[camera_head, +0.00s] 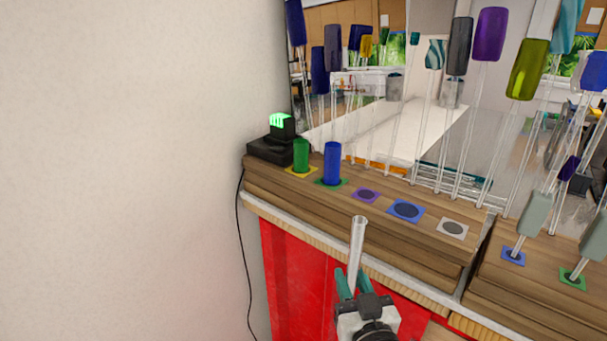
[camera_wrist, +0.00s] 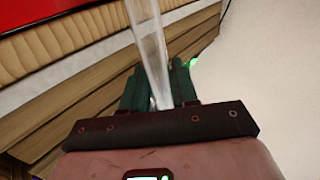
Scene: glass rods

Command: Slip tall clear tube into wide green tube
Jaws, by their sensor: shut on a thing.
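The tall clear tube (camera_head: 357,245) is held upright, slightly tilted, by my gripper (camera_head: 354,284) in front of the wooden ledge. In the wrist view the clear tube (camera_wrist: 149,40) stands between the green fingers of my gripper (camera_wrist: 158,88), which are shut on it. The wide green tube (camera_head: 301,155) stands upright on a yellow square at the left end of the ledge, beyond and to the left of my gripper. The clear tube is apart from it. The green tube's opening is too small to make out.
A wide blue tube (camera_head: 332,163) stands just right of the green one. A black device (camera_head: 272,142) with a green display sits at the ledge's left end. Several clear rods with coloured tops stand along the back and right. Purple (camera_head: 367,195), blue and white pads are empty.

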